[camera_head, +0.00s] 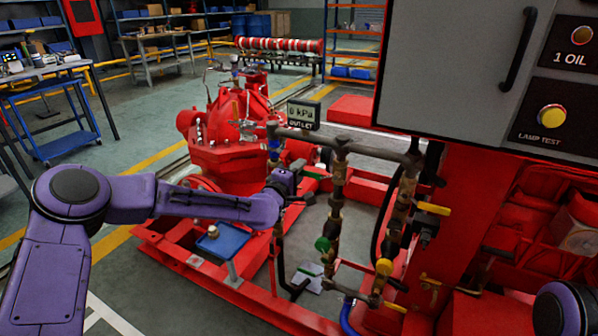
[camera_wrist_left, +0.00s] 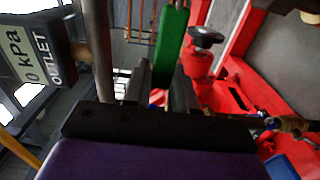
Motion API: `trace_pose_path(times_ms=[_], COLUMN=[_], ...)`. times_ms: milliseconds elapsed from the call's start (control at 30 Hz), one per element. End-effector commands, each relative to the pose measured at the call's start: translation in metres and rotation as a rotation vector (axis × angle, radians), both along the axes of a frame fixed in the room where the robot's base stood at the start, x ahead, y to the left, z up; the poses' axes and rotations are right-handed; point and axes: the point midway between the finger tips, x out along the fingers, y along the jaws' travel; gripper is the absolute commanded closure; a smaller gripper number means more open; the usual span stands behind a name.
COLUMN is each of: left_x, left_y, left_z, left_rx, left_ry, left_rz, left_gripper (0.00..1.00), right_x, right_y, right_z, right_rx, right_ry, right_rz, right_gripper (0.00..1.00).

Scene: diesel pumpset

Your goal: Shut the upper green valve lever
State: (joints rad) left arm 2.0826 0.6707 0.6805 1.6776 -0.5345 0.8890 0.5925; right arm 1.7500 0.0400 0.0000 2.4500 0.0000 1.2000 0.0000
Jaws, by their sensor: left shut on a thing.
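The upper green valve lever (camera_head: 316,173) sticks out beside the upper part of a vertical pipe (camera_head: 338,172) in the head view. In the left wrist view the green lever (camera_wrist_left: 171,45) runs between my two dark fingers. My left gripper (camera_head: 304,188) is at the lever in the head view, and its fingers (camera_wrist_left: 163,85) are shut on it in the wrist view. The fingers hide the lever's near end. A lower green handle (camera_head: 322,244) sits further down the same pipe. My right gripper is out of view; only a purple part of my right arm shows at lower right.
A gauge marked OUTLET (camera_head: 303,113) reads 0 kPa above my left gripper. Yellow levers (camera_head: 434,208) sit on pipes to the right. A grey control panel (camera_head: 450,75) overhangs the right side. A blue tray (camera_head: 224,242) stands below my left forearm.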

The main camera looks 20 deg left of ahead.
Motion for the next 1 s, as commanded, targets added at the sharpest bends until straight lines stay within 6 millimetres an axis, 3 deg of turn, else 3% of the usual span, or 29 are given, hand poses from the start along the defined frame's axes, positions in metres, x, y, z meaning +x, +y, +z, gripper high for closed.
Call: trace_pose_path(times_ms=[33,67,100,133,467,567,800,1000], left_x=[-0.001,-0.001,-0.001,0.000,-0.004,-0.019,-0.076,-0.102], left_y=[-0.001,-0.001,-0.001,-0.001,0.000,0.003,0.012,0.016], left_z=[-0.002,-0.002,-0.002,-0.002,0.000,0.000,0.000,0.000], left_rx=[0.002,0.003,0.003,0.003,0.001,-0.001,-0.002,0.002], left_ry=[0.003,0.003,0.003,0.003,0.001,0.000,0.000,0.001], left_rz=[-0.002,-0.002,-0.002,-0.002,-0.001,-0.001,-0.001,-0.002], left_gripper=[1.00,0.71,0.58,0.53,0.53,0.53,0.53,0.53], right_x=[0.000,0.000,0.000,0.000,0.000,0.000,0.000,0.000], right_y=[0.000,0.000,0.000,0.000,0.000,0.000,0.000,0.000], right_z=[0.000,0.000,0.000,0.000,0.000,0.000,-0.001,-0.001], right_rx=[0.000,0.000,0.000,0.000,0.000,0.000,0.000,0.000], right_ry=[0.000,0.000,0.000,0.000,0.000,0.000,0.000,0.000], right_rz=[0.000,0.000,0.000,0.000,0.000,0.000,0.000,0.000], right_gripper=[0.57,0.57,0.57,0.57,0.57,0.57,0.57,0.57])
